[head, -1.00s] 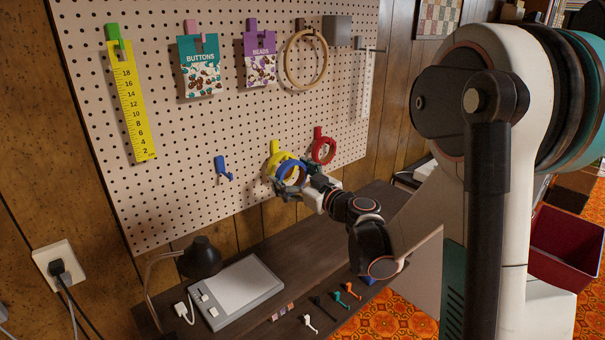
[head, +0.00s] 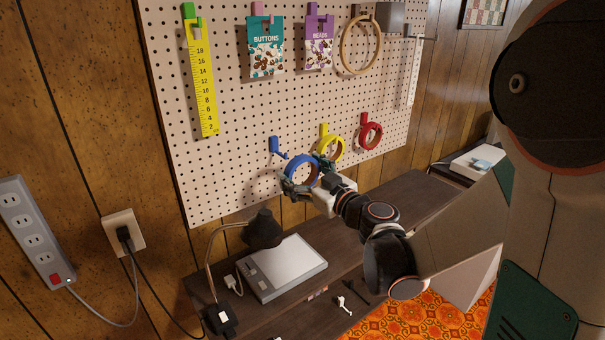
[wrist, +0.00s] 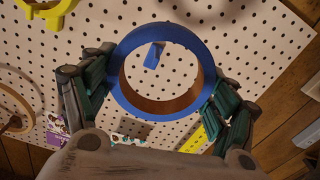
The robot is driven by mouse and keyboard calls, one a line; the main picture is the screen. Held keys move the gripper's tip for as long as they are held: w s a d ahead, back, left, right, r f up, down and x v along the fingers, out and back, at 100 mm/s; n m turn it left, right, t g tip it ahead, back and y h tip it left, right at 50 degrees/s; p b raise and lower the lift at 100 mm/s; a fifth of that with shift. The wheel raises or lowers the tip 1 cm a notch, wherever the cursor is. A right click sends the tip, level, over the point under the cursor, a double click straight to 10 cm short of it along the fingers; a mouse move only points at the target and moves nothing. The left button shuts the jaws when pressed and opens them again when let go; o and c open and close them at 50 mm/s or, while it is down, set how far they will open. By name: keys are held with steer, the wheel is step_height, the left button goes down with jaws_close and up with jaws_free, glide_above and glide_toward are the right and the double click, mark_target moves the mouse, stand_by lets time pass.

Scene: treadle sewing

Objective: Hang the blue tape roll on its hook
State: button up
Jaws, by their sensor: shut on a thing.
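The blue tape roll (head: 315,171) is held in my gripper (head: 308,178), in front of the lower part of the pegboard. In the wrist view the blue tape roll (wrist: 205,69) sits between the two dark fingers of my gripper (wrist: 160,92), which press on its outer sides. The blue hook (head: 277,147) is on the pegboard, empty, just up and left of the roll in the head view. In the wrist view the blue hook (wrist: 154,55) shows through the roll's opening. The roll appears apart from the hook; the exact gap cannot be told.
The yellow roll (head: 337,150) and red roll (head: 371,137) hang on hooks to the right. A yellow ruler (head: 201,85), button and bead packets and a wooden hoop (head: 345,48) hang above. Below, a bench holds a lamp (head: 263,230) and a light pad (head: 290,268).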

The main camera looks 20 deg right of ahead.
steer(key=shift+f+b+x, duration=0.1)
steer(key=shift+b+x, duration=0.2)
steer(key=shift+x, duration=2.2)
steer(key=shift+f+b+x, duration=0.15)
steer(key=shift+b+x, duration=0.15)
steer(key=shift+x, duration=2.2)
steer(key=shift+f+b, duration=0.7)
steer(key=shift+f, duration=0.1)
steer(key=o, duration=1.1)
